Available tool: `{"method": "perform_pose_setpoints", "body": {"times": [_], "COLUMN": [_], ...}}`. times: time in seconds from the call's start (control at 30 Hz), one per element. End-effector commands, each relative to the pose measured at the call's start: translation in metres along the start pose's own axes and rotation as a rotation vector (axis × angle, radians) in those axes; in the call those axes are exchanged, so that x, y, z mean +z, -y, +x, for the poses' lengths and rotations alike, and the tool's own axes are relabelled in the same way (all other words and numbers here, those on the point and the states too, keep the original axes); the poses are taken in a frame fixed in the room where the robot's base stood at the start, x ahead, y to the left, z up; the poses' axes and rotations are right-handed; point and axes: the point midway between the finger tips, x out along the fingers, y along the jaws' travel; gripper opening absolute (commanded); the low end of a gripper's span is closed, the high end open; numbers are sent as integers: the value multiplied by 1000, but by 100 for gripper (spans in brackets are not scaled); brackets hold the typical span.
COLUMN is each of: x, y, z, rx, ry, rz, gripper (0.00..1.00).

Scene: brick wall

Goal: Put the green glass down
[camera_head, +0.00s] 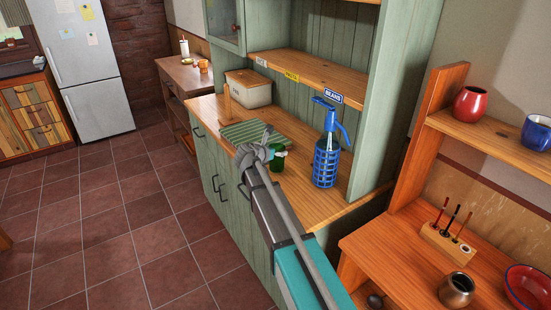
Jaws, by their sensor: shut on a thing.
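The green glass (278,162) is a small, dark green vessel over the wooden counter of the green cupboard. My gripper (279,153) is shut on it near its top, and the gripper and wrist hide part of it. I cannot tell whether its base touches the counter (300,192) or hangs a little above it.
A blue siphon bottle (326,155) stands close to the right of the glass. A green striped cloth or board (246,132) lies behind left, before a lidded cream box (249,91). A cupboard shelf (310,72) overhangs the back. Bare counter shows in front of the glass.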

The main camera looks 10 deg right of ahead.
Motion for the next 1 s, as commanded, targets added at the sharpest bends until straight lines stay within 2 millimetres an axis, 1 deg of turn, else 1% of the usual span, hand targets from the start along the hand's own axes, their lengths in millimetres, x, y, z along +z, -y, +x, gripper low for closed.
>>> {"method": "perform_pose_setpoints", "body": {"times": [0.03, 0.13, 0.53, 0.7, 0.73, 0.8, 1.0], "x": [-7, -11, -12, -15, -15, -14, -14], "y": [0, 0, 0, 0, 0, 0, 0], "z": [3, 4, 5, 6, 6, 6, 6], "rx": [0, 0, 0, 0, 0, 0, 0], "ry": [0, 0, 0, 0, 0, 0, 0], "rz": [0, 0, 0, 0, 0, 0, 0], "gripper": [29, 29, 29, 29, 87, 100, 100]}}
